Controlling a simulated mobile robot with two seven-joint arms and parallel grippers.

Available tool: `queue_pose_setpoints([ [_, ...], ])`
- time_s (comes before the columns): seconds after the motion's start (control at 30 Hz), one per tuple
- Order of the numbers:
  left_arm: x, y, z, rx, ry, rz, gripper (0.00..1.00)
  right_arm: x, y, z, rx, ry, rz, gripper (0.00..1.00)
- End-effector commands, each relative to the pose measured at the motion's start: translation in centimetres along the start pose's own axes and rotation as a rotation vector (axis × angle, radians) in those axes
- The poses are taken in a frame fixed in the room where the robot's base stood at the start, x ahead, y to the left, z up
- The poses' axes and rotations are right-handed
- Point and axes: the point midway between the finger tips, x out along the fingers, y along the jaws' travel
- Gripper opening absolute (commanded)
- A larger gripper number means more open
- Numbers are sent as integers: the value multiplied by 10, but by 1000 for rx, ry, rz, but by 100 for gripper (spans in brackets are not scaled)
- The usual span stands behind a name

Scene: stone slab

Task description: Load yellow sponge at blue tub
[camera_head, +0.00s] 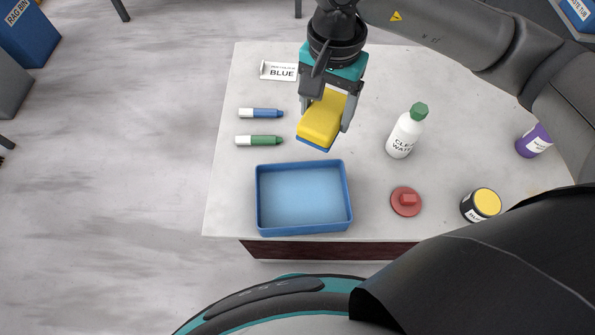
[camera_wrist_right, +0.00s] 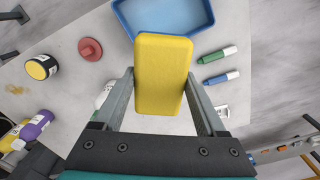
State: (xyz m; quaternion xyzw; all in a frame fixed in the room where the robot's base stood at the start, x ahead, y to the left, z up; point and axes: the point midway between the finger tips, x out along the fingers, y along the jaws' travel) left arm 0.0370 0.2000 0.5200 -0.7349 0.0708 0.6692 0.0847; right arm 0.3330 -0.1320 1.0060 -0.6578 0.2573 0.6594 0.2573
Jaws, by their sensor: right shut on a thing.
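The yellow sponge (camera_head: 321,118) has a blue underside and is held between the fingers of my right gripper (camera_head: 328,108). It is above the stone slab, behind the blue tub in the head view. In the right wrist view the sponge (camera_wrist_right: 164,75) fills the space between the fingertips. The blue tub (camera_head: 304,231) is an open, shallow, empty tray near the slab's front edge. The tub also shows at the top of the right wrist view (camera_wrist_right: 210,24), just beyond the sponge. My left gripper is not in view.
Blue (camera_head: 261,113) and green (camera_head: 259,140) markers lie left on the slab (camera_head: 240,190), near a "BLUE" card (camera_head: 279,70). A white bottle with green cap (camera_head: 404,134), a red round object (camera_head: 406,201), a yellow-topped jar (camera_head: 481,205) and a purple bottle (camera_head: 535,140) stand right.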

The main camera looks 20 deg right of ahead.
Motion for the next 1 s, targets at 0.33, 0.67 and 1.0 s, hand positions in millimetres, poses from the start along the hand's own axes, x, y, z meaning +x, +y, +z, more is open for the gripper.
queue_pose_setpoints([
  [0.33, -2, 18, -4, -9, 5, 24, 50, 50, -7, 20, 684, -3, 4, 29],
  [0.67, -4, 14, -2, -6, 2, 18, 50, 93, -8, 45, 1334, -1, 5, 29],
  [1.0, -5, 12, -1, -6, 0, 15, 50, 123, -6, 66, 1831, 1, 0, 29],
])
